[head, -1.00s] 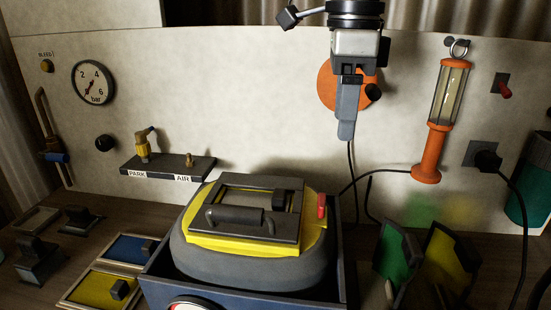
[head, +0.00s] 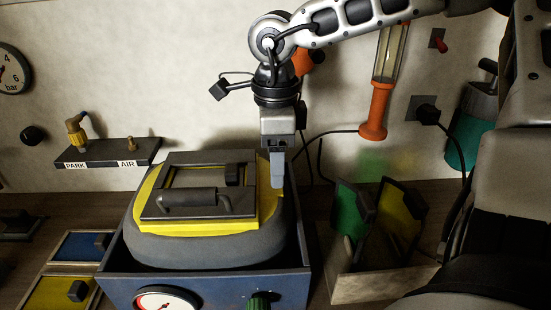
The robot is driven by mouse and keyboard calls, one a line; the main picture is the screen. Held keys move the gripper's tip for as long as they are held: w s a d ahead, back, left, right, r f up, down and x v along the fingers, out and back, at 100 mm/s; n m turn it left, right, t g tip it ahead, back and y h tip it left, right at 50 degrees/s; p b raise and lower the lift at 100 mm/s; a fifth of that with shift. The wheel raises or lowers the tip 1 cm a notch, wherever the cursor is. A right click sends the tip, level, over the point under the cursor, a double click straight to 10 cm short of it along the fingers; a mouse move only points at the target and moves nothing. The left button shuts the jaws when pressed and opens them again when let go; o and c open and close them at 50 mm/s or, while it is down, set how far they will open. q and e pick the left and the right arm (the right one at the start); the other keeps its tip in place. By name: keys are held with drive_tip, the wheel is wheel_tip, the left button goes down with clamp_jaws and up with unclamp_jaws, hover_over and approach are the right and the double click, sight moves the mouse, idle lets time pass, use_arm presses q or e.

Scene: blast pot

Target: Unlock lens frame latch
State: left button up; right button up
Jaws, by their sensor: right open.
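The dark lens frame (head: 210,157), with a grey bar handle (head: 195,199), lies flat on the yellow top plate (head: 185,227) of a grey rounded pot (head: 210,249). A small dark block (head: 233,174) sits at the frame's right side. My right gripper (head: 277,184) points down at the right edge of the yellow plate, open, with its fingertips close over that edge. I cannot tell whether it touches anything. The red latch seen there earlier is hidden behind the gripper. My left gripper is not in view.
The pot sits in a blue box (head: 215,290) with a gauge (head: 167,300) and green knob (head: 259,301) in front. A bin (head: 375,285) with green and yellow plates stands to the right. An orange lamp (head: 374,115) hangs behind. Yellow and blue trays lie left.

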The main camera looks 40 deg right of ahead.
drive_tip(key=shift+f, duration=0.6)
drive_tip(key=c, duration=1)
